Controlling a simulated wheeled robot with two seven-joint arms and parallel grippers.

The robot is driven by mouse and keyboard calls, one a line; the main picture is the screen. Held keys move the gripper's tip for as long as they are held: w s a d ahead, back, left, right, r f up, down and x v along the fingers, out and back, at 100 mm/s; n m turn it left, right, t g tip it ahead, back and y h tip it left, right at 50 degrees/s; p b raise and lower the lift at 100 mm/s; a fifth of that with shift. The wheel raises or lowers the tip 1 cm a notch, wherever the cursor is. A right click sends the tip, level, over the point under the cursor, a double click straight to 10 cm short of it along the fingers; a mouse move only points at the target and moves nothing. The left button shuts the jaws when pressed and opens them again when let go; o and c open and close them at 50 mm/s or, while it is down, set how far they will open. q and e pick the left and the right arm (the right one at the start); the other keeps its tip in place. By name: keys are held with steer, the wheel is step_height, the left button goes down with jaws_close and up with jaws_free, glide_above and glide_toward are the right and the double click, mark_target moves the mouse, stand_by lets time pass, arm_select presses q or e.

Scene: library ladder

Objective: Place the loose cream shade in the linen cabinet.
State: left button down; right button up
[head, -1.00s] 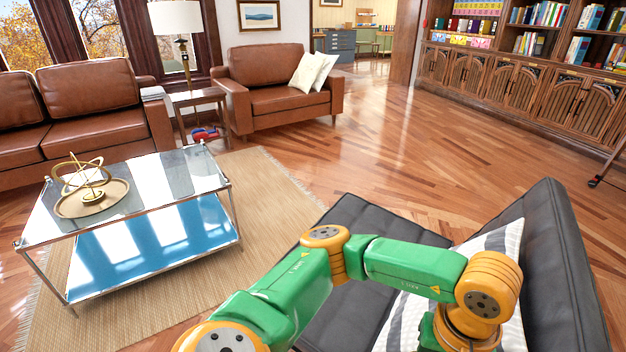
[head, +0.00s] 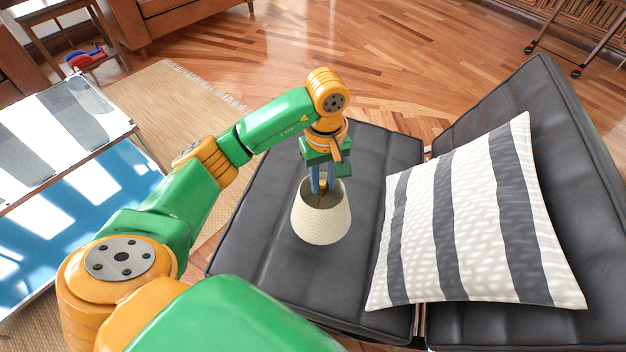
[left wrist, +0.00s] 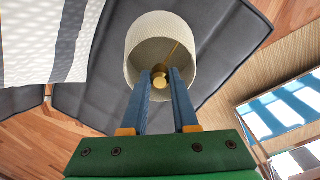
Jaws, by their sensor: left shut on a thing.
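The loose cream shade (head: 321,219) is a ribbed, tapered shade with its narrower open end up, at the dark chair's seat in the head view. My left gripper (head: 320,187) points down into its top opening, shut on the brass fitting inside. In the left wrist view the cream shade (left wrist: 160,48) shows beyond the blue fingers (left wrist: 160,85), which close on the brass fitting. I cannot tell whether the shade touches the seat. The right gripper and the linen cabinet are not identifiable here.
The dark chair (head: 270,240) carries a striped cushion (head: 470,215) right of the shade. A glass table (head: 60,150) stands on the left over a woven rug (head: 190,100). Open wooden floor (head: 400,60) lies behind the chair. A thin wheeled stand (head: 590,45) is at the far right.

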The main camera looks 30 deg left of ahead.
arm_select(q)
steer(key=w+a+f, duration=0.1)
steer(key=f, duration=0.1)
steer(key=a+f, duration=0.1)
steer(key=f, duration=0.2)
steer(key=w+a+f+b, duration=0.1)
steer(key=f, duration=0.2)
steer(key=shift+w, duration=0.3)
steer(key=shift+f, duration=0.15)
arm_select(e)
steer(key=shift+w+d+f, duration=0.75)
steer(key=shift+w+f, duration=0.1)
steer(key=shift+w, duration=0.2)
steer(key=shift+f, duration=0.15)
arm_select(q)
steer(key=c, duration=0.7)
jaws_free()
steer(key=shift+f, duration=0.1)
arm_select(e)
steer(key=shift+a, duration=0.3)
